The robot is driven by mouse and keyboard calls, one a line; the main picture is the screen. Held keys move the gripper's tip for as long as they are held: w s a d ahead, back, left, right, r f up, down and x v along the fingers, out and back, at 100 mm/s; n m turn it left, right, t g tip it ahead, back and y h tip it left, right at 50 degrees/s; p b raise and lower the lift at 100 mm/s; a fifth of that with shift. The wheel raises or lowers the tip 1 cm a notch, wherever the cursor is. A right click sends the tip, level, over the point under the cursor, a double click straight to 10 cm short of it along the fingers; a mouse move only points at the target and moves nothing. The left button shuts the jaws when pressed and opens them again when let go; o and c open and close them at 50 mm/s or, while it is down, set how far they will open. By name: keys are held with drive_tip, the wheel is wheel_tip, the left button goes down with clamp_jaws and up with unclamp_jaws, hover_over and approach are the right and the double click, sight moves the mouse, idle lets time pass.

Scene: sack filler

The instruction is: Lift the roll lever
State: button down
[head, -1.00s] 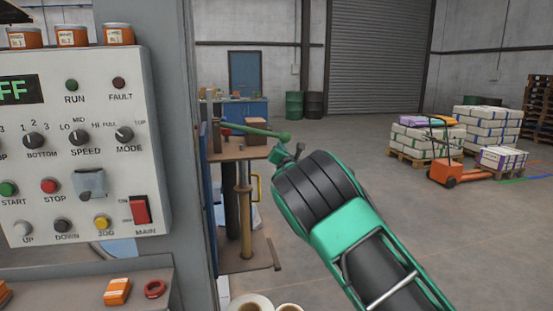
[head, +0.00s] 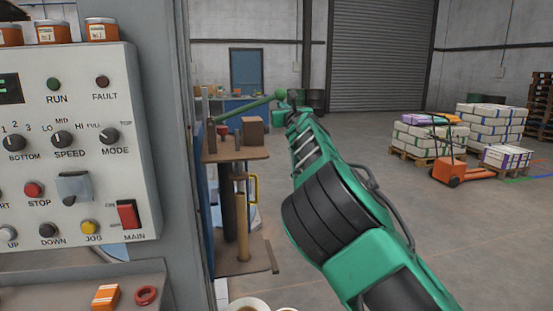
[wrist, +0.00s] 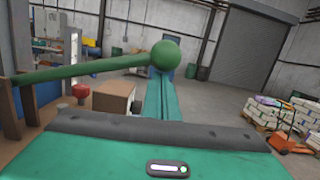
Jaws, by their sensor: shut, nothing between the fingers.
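The roll lever is a green bar (head: 250,107) with a round ball end, pivoted on a bracket at the left of a brown-topped stand. It slopes up to the right. In the wrist view the lever (wrist: 90,70) crosses from the left, and its ball (wrist: 165,54) is at the upper middle. My gripper (wrist: 158,75) is shut, with its teal fingers under the ball, seemingly touching it; the contact itself is hidden. In the head view my gripper (head: 291,110) is small and partly hidden by my arm, just below the ball.
A control panel (head: 75,140) on a grey post stands at the left. The stand's top (head: 235,155) carries a brown box (head: 253,131) and a red knob (head: 223,130). Loaded pallets and an orange pallet jack (head: 453,165) stand at the right. The floor between is clear.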

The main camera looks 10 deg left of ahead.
drive_tip(key=shift+s+r, duration=0.1)
drive_tip(key=shift+r, duration=0.75)
wheel_tip(320, 180, down, 6)
drive_tip(key=v, duration=1)
drive_tip(key=shift+d+r, duration=0.1)
